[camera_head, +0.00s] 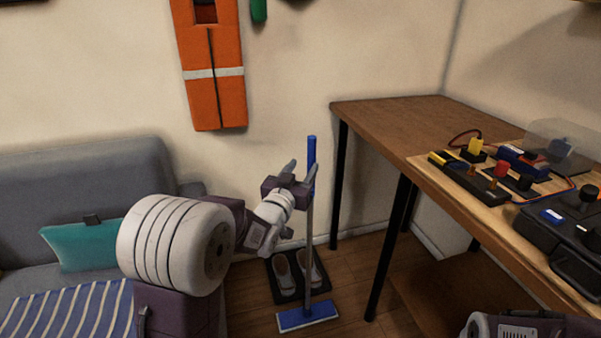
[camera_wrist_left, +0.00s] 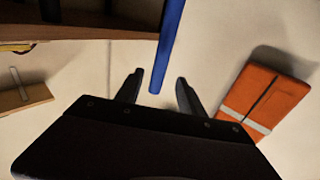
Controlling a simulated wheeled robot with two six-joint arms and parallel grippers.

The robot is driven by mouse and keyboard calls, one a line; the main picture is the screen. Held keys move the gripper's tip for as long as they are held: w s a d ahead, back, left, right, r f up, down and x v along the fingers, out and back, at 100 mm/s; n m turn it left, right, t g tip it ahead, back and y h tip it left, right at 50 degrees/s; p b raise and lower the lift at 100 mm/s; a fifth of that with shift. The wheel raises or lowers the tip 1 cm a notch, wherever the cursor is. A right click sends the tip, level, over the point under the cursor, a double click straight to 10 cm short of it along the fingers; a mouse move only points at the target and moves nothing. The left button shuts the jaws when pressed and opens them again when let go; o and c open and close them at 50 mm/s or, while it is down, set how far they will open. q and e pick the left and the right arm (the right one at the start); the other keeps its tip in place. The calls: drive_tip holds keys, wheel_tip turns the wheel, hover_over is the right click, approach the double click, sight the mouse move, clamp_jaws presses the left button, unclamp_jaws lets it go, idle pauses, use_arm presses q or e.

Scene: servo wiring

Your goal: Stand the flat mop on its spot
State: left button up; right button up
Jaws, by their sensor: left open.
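The flat mop stands upright on the wooden floor, with a blue flat head (camera_head: 307,315), a grey pole (camera_head: 309,240) and a blue upper handle (camera_head: 311,150). My left gripper (camera_head: 302,170) is open at the blue handle, which shows between its fingers in the head view. In the left wrist view the blue handle (camera_wrist_left: 168,45) comes down from the top edge and ends between the two open fingertips (camera_wrist_left: 158,85). I cannot tell whether the fingers touch it. My right gripper does not show; only part of my right arm is at the lower right. No marked spot is clearly visible.
A dark mat (camera_head: 280,296) with a pair of shoes (camera_head: 284,273) lies behind the mop head. A wooden table (camera_head: 390,118) with black legs and electrical parts stands on the right. A grey sofa (camera_head: 80,165) is on the left. An orange vest (camera_head: 213,95) hangs on the wall.

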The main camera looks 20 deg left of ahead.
use_arm(q)
drive_tip(key=shift+s+f, duration=0.15)
drive_tip(key=shift+s, duration=0.55)
drive_tip(key=s+f+g+y, duration=0.1)
drive_tip(key=s+f+g, duration=0.35)
drive_tip(key=f, duration=0.65)
drive_tip(key=s+d+f+g, duration=0.1)
drive_tip(key=s+f+g, duration=0.5)
drive_tip(key=s, duration=0.6)
drive_tip(key=s+d+f+g, duration=0.1)
drive_tip(key=s+f+g, duration=0.6)
drive_tip(key=s, duration=0.5)
wheel_tip(320, 180, down, 2)
drive_tip(key=shift+d+n, duration=0.3)
drive_tip(key=shift+n, duration=0.1)
